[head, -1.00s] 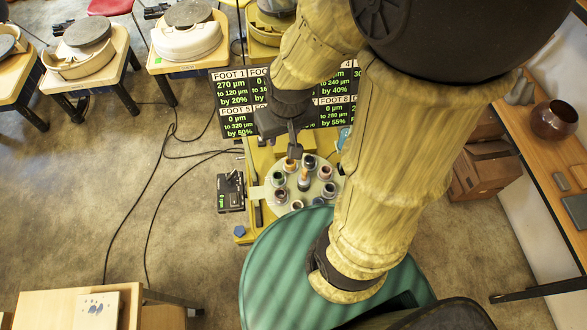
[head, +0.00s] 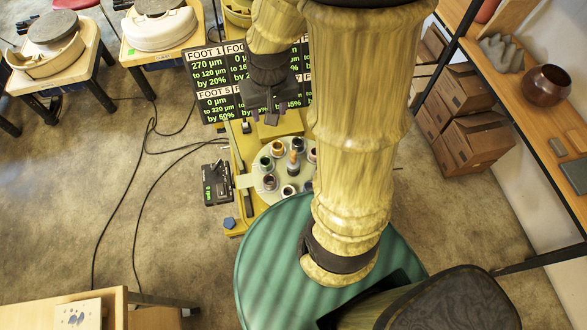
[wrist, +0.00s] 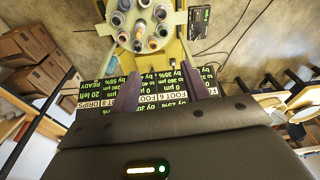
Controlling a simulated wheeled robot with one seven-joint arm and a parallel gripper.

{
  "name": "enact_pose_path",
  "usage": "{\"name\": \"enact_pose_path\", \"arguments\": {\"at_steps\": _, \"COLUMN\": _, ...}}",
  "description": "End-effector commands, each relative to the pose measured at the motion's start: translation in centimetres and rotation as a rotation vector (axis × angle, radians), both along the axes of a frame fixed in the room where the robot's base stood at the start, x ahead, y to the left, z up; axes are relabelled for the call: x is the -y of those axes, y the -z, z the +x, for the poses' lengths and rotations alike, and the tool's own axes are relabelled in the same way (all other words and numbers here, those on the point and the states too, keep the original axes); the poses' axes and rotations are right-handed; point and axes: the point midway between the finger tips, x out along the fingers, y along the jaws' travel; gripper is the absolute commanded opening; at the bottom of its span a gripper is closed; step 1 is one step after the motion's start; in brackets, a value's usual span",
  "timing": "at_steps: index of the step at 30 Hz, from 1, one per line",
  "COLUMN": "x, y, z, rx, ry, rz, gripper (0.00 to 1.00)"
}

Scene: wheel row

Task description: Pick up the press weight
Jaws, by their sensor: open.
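No thing is clearly marked as the press weight. An upright post with an orange-brown top (head: 296,146) stands in the middle of the pale round plate (head: 262,184), and I cannot tell if it is the weight. Several small jars with coloured contents ring it. In the wrist view the round plate (wrist: 133,40) is at the top, with jars around its edge. My gripper (head: 268,112) is beyond the plate, in front of the display board. In the wrist view its two fingers (wrist: 164,88) are apart, with nothing held between them.
A black display board (head: 212,82) with foot readings stands behind the plate. A small black device (head: 217,185) sits left of the yellow stand (head: 238,150). Potter's wheels on stools are at the upper left. Boxes (head: 475,140) and a shelf are at the right. Cables cross the floor.

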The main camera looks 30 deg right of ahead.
Motion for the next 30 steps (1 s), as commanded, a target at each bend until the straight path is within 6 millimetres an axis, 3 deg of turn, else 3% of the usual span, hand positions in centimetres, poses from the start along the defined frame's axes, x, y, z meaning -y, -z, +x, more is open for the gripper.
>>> {"name": "enact_pose_path", "arguments": {"at_steps": 1, "x": 0.7, "y": 3.2, "z": 0.7, "rx": -0.012, "ry": 0.034, "rz": 0.004, "gripper": 0.46}}
{"name": "enact_pose_path", "arguments": {"at_steps": 21, "x": 9.9, "y": 24.1, "z": 7.2, "rx": -0.145, "ry": 0.445, "rz": 0.052, "gripper": 0.46}}
{"name": "enact_pose_path", "arguments": {"at_steps": 25, "x": 11.0, "y": 26.0, "z": 7.8, "rx": -0.159, "ry": 0.492, "rz": 0.057, "gripper": 0.46}}
{"name": "enact_pose_path", "arguments": {"at_steps": 30, "x": 11.3, "y": 26.2, "z": 7.9, "rx": -0.164, "ry": 0.505, "rz": 0.058, "gripper": 0.46}}
